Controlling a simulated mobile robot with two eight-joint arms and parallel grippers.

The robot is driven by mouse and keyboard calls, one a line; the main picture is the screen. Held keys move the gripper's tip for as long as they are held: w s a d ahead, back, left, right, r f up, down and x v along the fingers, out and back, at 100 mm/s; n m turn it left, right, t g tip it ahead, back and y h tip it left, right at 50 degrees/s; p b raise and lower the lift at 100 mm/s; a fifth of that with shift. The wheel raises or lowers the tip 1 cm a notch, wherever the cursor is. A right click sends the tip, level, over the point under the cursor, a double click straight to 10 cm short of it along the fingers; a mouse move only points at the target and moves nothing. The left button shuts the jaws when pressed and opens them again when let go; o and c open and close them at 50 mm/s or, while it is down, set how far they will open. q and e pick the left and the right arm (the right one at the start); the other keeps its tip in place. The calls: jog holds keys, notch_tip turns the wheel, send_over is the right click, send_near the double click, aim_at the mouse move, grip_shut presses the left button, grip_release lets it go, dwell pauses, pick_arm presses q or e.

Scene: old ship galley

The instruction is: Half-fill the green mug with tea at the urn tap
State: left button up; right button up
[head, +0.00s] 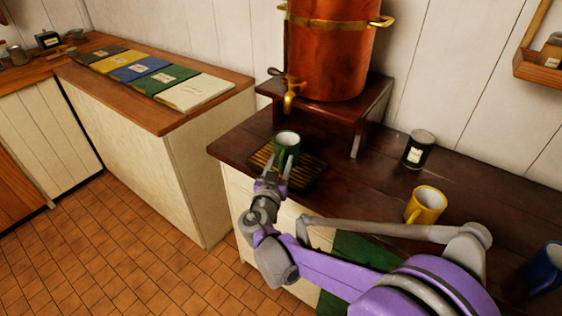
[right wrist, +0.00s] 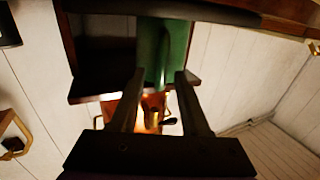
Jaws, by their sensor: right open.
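The green mug (head: 288,144) stands upright on the slatted drip tray (head: 308,178), in front of the urn and a little below its brass tap (head: 290,97). I cannot make out what is inside it. The copper urn (head: 330,50) stands on a dark wooden stand. My right gripper (head: 279,170) is open at the near side of the mug. In the right wrist view the green mug (right wrist: 161,48) shows between and beyond the two fingers (right wrist: 160,85); I cannot tell whether they touch it. My left gripper is not in view.
A dark labelled tin (head: 418,150), a yellow mug (head: 425,205) and a blue mug (head: 547,270) stand on the dark counter to the right. A wall shelf (head: 538,72) hangs at the upper right.

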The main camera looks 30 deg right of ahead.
jog(key=v, duration=1.2)
jog(key=s+d+f+n+g+y, duration=0.2)
jog(key=s+f+n+g+y, duration=0.35)
jog(key=s+f, duration=0.55)
jog(key=s+a+f+n+g+y, duration=0.2)
jog(key=s+a+f+n+y, duration=0.1)
jog(key=s+a+y, duration=0.4)
jog(key=shift+s+a, duration=0.65)
jog(key=shift+a, duration=0.2)
